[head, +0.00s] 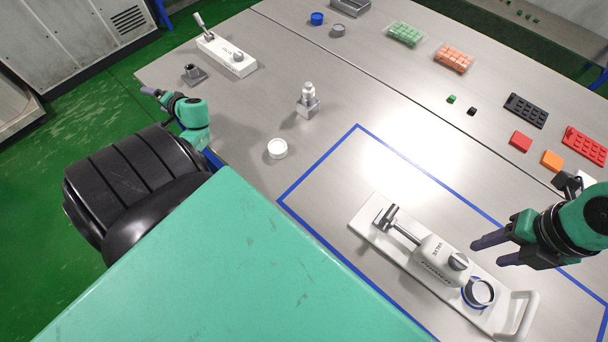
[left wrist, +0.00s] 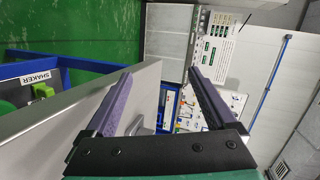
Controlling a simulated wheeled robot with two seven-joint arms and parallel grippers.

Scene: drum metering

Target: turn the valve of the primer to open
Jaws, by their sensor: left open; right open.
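The primer unit (head: 435,253) is a white body lettered PRIMER and VALVE on a white board with a handle, inside the blue-outlined area in the head view. A grey valve knob (head: 458,261) sits on top of it, and a metal spout runs to the upper left.
A second white unit with a knob (head: 226,54) stands at the upper left. A metal fitting (head: 308,101) and white round lid (head: 278,148) stand mid-table. Trays and coloured blocks (head: 521,141) lie along the right. The blue-outlined area is clear above the primer unit.

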